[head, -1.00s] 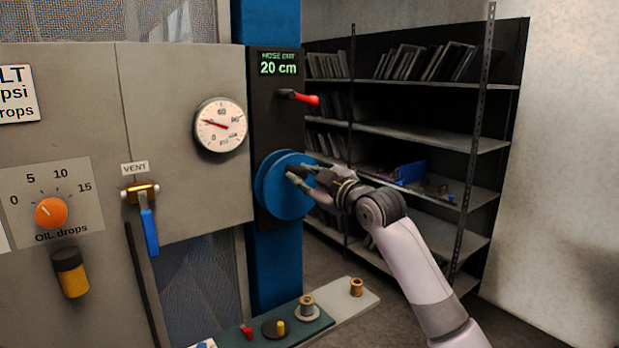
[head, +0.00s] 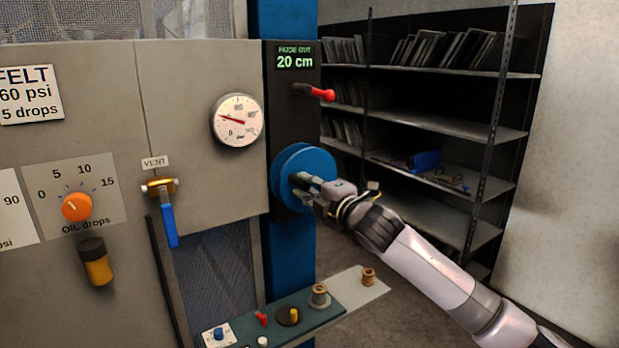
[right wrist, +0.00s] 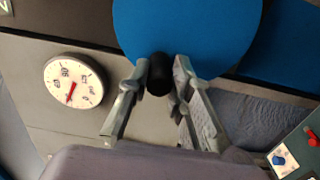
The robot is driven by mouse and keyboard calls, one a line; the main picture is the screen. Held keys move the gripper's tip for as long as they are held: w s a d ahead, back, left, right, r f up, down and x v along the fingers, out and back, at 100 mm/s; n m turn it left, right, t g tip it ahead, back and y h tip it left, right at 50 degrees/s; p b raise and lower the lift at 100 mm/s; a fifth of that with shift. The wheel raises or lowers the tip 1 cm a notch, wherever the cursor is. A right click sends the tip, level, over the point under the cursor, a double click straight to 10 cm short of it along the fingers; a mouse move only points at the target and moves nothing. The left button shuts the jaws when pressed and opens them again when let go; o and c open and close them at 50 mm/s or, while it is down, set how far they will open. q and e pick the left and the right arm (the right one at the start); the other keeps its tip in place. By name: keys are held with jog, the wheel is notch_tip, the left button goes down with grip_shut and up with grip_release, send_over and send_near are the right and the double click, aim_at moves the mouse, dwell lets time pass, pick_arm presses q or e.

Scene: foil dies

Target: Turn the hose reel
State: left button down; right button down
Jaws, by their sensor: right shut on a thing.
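The hose reel is a blue round disc (head: 318,164) on a dark upright panel. It also fills the top of the right wrist view (right wrist: 210,30). A short black knob (right wrist: 160,74) stands out from the disc near its rim. My right gripper (head: 299,187) is at the front of the disc. In the right wrist view its fingers (right wrist: 158,88) are on both sides of the black knob and shut on it. A display (head: 295,62) above the reel reads "HOSE OUT 20 cm". My left gripper is not in view.
A red-handled lever (head: 314,92) sits above the reel. A round gauge (head: 238,120) and a blue-handled vent valve (head: 165,210) are to the left. A narrow ledge with small parts (head: 345,300) runs below. Dark shelves (head: 440,130) stand behind on the right.

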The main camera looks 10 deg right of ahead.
jog(key=shift+a+f+n, duration=0.15)
jog(key=shift+f+n, duration=0.25)
jog(key=shift+n, duration=0.2)
jog(key=c, duration=1.4)
grip_release()
jog(key=shift+c, duration=0.2)
jog(key=shift+r, duration=0.1)
jog(key=shift+s, duration=0.1)
jog(key=v, duration=1.2)
